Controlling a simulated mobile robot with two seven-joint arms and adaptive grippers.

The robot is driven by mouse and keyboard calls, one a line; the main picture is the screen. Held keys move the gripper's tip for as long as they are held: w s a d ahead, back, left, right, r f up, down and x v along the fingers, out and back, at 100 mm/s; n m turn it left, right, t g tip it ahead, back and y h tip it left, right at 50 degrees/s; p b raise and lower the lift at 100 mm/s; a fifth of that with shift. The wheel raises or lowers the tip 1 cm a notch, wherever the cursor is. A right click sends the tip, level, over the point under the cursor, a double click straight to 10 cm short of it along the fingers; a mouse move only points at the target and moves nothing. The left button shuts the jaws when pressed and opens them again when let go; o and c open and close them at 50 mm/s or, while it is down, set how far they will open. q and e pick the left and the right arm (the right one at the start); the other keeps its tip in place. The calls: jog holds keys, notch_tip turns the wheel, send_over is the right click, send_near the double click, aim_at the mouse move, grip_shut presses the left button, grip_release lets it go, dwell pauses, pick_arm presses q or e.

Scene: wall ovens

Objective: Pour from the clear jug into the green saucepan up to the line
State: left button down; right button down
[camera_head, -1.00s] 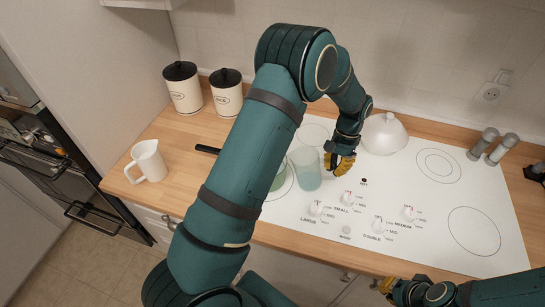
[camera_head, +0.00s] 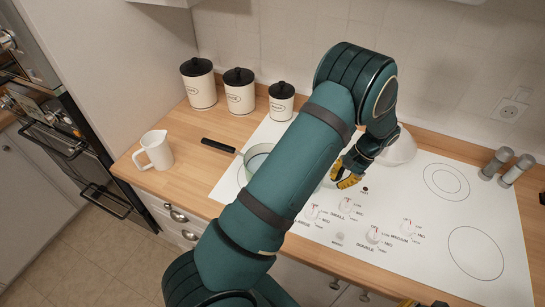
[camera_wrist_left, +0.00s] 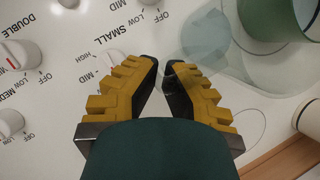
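The green saucepan (camera_head: 257,158) sits on the left of the white cooktop, partly behind my left arm, its black handle (camera_head: 218,145) pointing left. Its green wall also shows at the top right of the left wrist view (camera_wrist_left: 268,18). The clear jug (camera_wrist_left: 205,38) is a faint see-through shape by my left fingertips in that view; in the head view my arm hides nearly all of it. My left gripper (camera_head: 347,178) is low over the cooktop, its yellow fingers (camera_wrist_left: 160,66) close together at the tips. Whether they grip the jug is unclear. My right gripper (camera_head: 408,303) barely shows at the bottom edge.
A white pitcher (camera_head: 156,150) stands on the wooden counter at left. Several black-lidded canisters (camera_head: 239,91) line the back. A white dome (camera_head: 400,148) is behind my left gripper. Control knobs (camera_head: 346,204) are in front of it. Two shakers (camera_head: 507,166) stand at right.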

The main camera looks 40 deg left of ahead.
aim_at(339, 173)
pick_arm(q)
jog(key=shift+r, duration=0.25)
notch_tip(339, 173, up, 5)
jog(key=shift+r+p, duration=0.15)
jog(key=shift+p, duration=0.15)
